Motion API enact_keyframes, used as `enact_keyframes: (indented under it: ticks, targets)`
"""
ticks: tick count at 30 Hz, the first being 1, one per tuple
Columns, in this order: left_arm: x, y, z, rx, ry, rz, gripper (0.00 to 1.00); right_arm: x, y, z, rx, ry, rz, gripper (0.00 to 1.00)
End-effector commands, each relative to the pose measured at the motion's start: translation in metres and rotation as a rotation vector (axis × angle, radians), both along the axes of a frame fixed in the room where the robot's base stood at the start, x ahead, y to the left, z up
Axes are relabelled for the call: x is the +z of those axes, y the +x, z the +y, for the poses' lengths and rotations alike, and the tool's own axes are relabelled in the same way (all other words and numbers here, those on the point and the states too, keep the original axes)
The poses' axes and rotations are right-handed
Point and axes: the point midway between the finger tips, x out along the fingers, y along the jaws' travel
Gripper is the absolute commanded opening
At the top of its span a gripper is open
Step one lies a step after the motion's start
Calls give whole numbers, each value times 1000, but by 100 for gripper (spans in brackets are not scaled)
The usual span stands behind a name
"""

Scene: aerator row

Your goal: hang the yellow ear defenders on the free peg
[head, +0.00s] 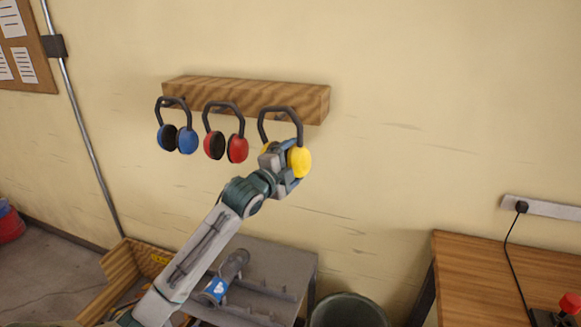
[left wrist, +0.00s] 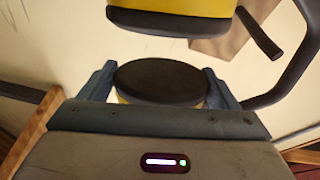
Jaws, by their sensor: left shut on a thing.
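The yellow ear defenders (head: 300,161) are upright at the right end of the wooden peg rail (head: 250,90), with their dark band uppermost in front of the rail. My left gripper (head: 284,165) is shut on one of their cups, from below and in front. In the left wrist view the jaws (left wrist: 160,86) flank that cup's round black pad, and the other yellow cup (left wrist: 175,8) is at the top. The peg behind the band is hidden, so I cannot tell whether the band rests on it. My right gripper is not in view.
Blue ear defenders (head: 187,140) and red ear defenders (head: 237,148) hang from the rail to the left. Below are a grey bench (head: 270,258), a dark bin (head: 348,310) and a wooden table (head: 500,270) at right. The wall right of the rail is clear.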

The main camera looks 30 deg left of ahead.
Motion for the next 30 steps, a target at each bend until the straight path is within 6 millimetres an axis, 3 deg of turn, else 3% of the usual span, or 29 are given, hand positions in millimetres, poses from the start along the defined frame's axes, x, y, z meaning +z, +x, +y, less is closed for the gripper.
enact_keyframes:
  ticks: [16, 30]
  targets:
    - [-2, 32, 8, -1, -1, -2, 51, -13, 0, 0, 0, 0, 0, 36]
    - [-16, 44, 10, 0, 0, -1, 51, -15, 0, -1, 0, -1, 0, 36]
